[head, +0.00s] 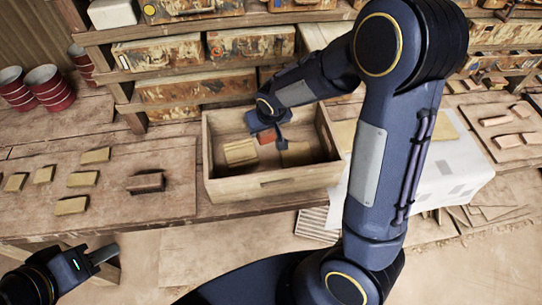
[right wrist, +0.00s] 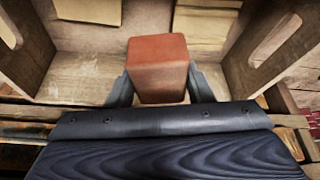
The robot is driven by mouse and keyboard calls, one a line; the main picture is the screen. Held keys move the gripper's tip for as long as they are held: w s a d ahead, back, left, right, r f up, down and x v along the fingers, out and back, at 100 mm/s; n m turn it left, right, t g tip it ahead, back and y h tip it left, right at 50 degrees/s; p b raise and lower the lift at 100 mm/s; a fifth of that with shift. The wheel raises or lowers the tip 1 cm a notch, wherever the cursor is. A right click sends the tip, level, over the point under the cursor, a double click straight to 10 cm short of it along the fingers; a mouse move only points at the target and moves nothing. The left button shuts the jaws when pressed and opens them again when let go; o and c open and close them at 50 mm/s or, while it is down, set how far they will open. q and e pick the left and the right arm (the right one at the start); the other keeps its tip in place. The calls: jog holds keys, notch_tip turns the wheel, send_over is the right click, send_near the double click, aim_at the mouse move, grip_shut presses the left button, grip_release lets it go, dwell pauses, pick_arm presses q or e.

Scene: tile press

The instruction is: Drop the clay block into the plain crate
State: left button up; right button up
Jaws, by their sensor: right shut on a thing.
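The plain wooden crate (head: 265,186) stands on the bench in the middle of the head view. My right gripper (head: 268,140) reaches down into the crate's opening from behind. It is shut on a reddish clay block (right wrist: 158,68), held between both fingers in the right wrist view. The same block shows partly in the head view (head: 268,138), with the gripper over part of it. Tan blocks (head: 240,152) lie on the crate floor beneath, also seen in the wrist view (right wrist: 203,22). My left gripper (head: 106,255) is low at the left, away from the crate; its finger gap is unclear.
Several tan blocks (head: 83,179) and a dark reddish block (head: 145,182) lie on the bench left of the crate. Red-banded pots (head: 48,88) stand further left. Shelves with worn boxes (head: 160,52) rise behind. A white-covered box (head: 450,165) stands right of the crate.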

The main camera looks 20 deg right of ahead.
notch_tip(320, 180, down, 6)
jog(key=b, duration=0.5)
jog(key=shift+w+d+r, duration=0.1)
jog(key=shift+w+r, duration=0.05)
jog(key=shift+r, duration=0.1)
notch_tip(320, 180, up, 11)
jog(key=s+d+m+h+b, duration=0.1)
jog(key=d+m, duration=0.2)
notch_tip(320, 180, down, 6)
jog(key=b, duration=0.4)
jog(key=shift+a+b, duration=0.15)
jog(key=shift+b, duration=0.15)
jog(key=shift+s, duration=0.1)
jog(key=o, duration=1.2)
